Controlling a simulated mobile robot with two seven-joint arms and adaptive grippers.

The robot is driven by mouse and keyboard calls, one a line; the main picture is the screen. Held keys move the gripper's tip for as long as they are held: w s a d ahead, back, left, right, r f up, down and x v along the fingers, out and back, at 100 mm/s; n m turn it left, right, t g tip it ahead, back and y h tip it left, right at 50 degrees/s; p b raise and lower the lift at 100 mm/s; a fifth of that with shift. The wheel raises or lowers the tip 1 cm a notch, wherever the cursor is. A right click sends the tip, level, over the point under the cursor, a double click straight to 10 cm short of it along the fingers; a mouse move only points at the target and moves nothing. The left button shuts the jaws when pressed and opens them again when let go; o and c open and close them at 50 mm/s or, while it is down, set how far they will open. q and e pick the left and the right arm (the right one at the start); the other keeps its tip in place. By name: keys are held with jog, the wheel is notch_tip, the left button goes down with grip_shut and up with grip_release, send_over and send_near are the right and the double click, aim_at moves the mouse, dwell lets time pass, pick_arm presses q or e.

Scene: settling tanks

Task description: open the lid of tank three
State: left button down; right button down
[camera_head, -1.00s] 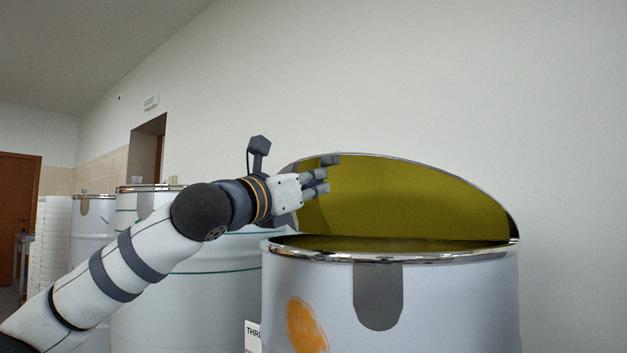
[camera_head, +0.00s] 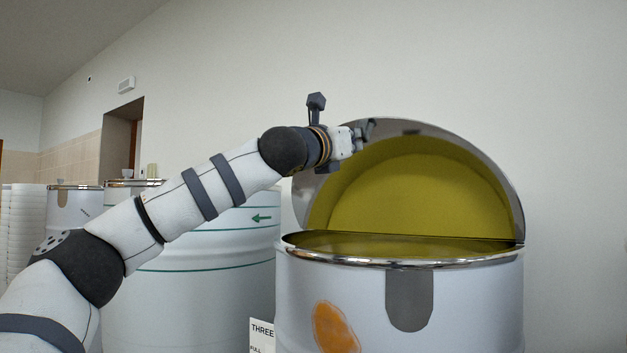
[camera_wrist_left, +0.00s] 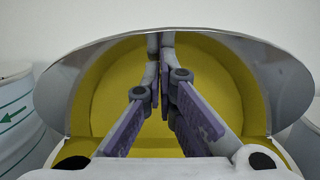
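Tank three (camera_head: 460,310) is a white drum with a chrome rim, in the lower right of the head view. A label (camera_head: 262,335) reading "THREE" and "FULL" stands at its left side. Its half-round lid (camera_head: 500,190) stands raised steeply at the rear, with its olive-yellow inner side facing me. The opening below shows yellow. My left gripper (camera_head: 368,130) is at the lid's upper left edge. In the left wrist view its fingertips (camera_wrist_left: 160,42) are together, in front of the lid's inner side (camera_wrist_left: 220,85); contact is unclear. My right gripper is not in view.
A larger white tank (camera_head: 200,290) with green bands and an arrow stands just left of tank three. Another drum (camera_head: 72,210) and a white stack (camera_head: 18,225) are farther left. A bare wall is behind; the space above the lid is clear.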

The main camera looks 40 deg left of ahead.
aim_at(361, 126)
pick_arm(q)
jog(key=w+r, duration=0.1)
jog(key=w, duration=0.1)
jog(key=w+r, duration=0.2)
jog(key=shift+d+r, duration=0.3)
jog(key=shift+d, duration=0.1)
jog(key=shift+x, duration=1)
jog(key=shift+a, duration=0.15)
